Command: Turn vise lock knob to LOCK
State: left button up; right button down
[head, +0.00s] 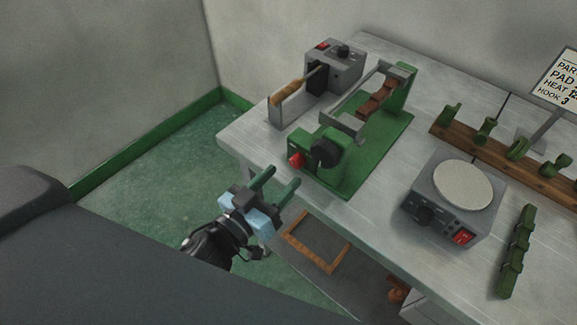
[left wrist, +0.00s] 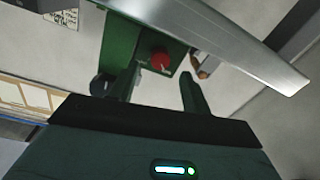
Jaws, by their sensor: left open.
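The green vise (head: 376,150) stands on the bench, with reddish-brown blocks at its far end. A small red knob (head: 296,160) is on its near end, beside a larger black round knob (head: 325,152). My left gripper (head: 284,178) is open and empty, just in front of the bench edge, with its green fingers pointing toward the vise end. In the left wrist view the red knob (left wrist: 160,61) shows between and beyond the two fingers, apart from them, with a small pale mark on it. Lock lettering is not readable. My right gripper is not in view.
A hot plate (head: 463,187), a wooden rack (head: 480,145) with green pieces and a green strip (head: 515,252) are to the right. A wooden frame (head: 316,242) lies below the bench edge.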

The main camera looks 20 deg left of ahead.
aim_at(294, 165)
pick_arm(q)
jog(key=shift+x, duration=1.95)
jog(key=c, duration=1)
